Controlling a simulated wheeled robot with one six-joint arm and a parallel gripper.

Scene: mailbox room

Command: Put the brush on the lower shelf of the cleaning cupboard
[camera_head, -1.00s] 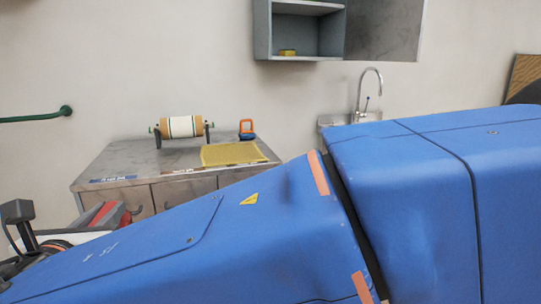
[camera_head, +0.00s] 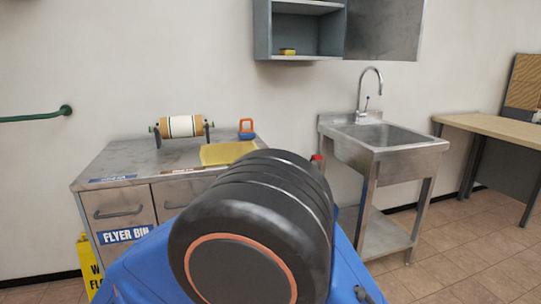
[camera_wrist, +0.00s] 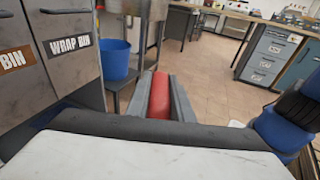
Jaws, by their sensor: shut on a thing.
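My gripper (camera_wrist: 162,92) is shut on a red, bar-like thing, which I take to be the brush (camera_wrist: 160,97), in the wrist view. Only its red part shows between the grey fingers; any bristles are hidden. A small red tip (camera_head: 317,160) shows past my arm in the head view, where my fingers are hidden. The open grey cupboard (camera_head: 262,30) hangs on the wall, high in the head view, with its door (camera_head: 385,30) swung to the right. A small yellow sponge-like thing (camera_head: 288,51) sits on its lower shelf (camera_head: 315,56).
Below the cupboard stand a metal counter (camera_head: 105,165) with a paper roll (camera_head: 182,127) and a yellow mat (camera_head: 225,153), and a sink (camera_head: 375,140). A yellow floor sign (camera_head: 88,262) stands at left. A blue bucket (camera_wrist: 115,60) shows in the wrist view. A wooden table (camera_head: 490,125) is at right.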

